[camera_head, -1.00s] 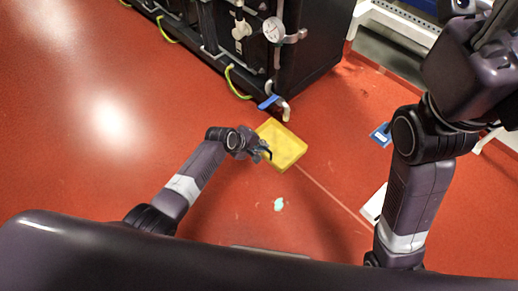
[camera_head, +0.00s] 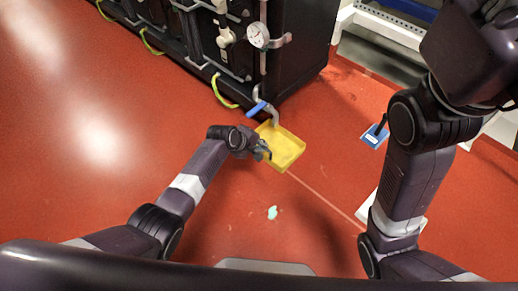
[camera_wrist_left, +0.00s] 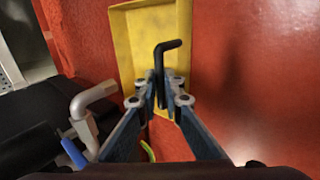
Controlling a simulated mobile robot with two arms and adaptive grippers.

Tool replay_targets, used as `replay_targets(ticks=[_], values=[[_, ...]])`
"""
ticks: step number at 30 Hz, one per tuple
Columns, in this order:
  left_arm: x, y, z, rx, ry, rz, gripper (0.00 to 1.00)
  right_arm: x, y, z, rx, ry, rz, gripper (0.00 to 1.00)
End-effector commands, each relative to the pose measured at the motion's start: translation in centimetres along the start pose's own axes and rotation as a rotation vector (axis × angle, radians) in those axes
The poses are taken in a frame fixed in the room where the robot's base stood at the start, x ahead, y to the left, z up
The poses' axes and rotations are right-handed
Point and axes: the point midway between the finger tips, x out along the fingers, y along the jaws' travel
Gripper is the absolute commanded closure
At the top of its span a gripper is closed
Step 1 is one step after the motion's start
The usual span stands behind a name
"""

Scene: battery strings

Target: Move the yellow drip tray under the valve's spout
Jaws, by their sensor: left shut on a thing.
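The yellow drip tray (camera_head: 287,148) lies at the foot of the black cabinet. It also fills the upper middle of the left wrist view (camera_wrist_left: 130,45). My left gripper (camera_head: 263,152) is shut at the tray's near-left edge. In the wrist view, a black bent rod (camera_wrist_left: 165,47) rises from between its fingertips (camera_wrist_left: 164,100) over the tray. The valve's spout (camera_head: 274,117), with a blue lever (camera_head: 257,108), comes down by the tray's far-left corner. The spout also shows at the left of the wrist view (camera_wrist_left: 95,95). My right arm's end is at the upper right; its fingers are not clear.
The black cabinet (camera_head: 305,50) with a gauge (camera_head: 258,36) and yellow-green cables stands behind the tray. A blue dustpan-like thing (camera_head: 375,136) lies to the right. A pale spot (camera_head: 272,212) marks the red floor in front. The floor at left is clear.

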Motion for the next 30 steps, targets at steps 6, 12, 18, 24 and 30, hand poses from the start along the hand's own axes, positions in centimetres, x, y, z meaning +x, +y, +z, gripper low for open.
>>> replay_targets(ticks=[6, 12, 18, 24, 30], values=[[0.0, 0.2, 0.0, 0.0, 0.0, 0.001, 1.0, 0.3, 0.0, -0.4, -0.001, 0.014, -0.003, 0.6], [0.0, 0.2, 0.0, 0.0, 0.0, 0.001, 0.77, 0.3, 0.0, -0.3, -0.001, 0.013, -0.003, 0.6], [0.0, 0.1, 0.0, 0.0, 0.0, 0.001, 0.72, 0.1, -0.1, -0.2, -0.002, 0.009, -0.007, 0.6], [-0.1, 0.0, 0.0, 0.0, 0.0, -0.001, 0.72, 0.0, -0.1, -0.1, -0.003, 0.003, -0.01, 0.6], [-1.6, 0.1, 0.0, -0.002, -0.001, 0.003, 0.72, 0.1, -0.1, -0.2, -0.002, 0.005, -0.008, 0.6]])
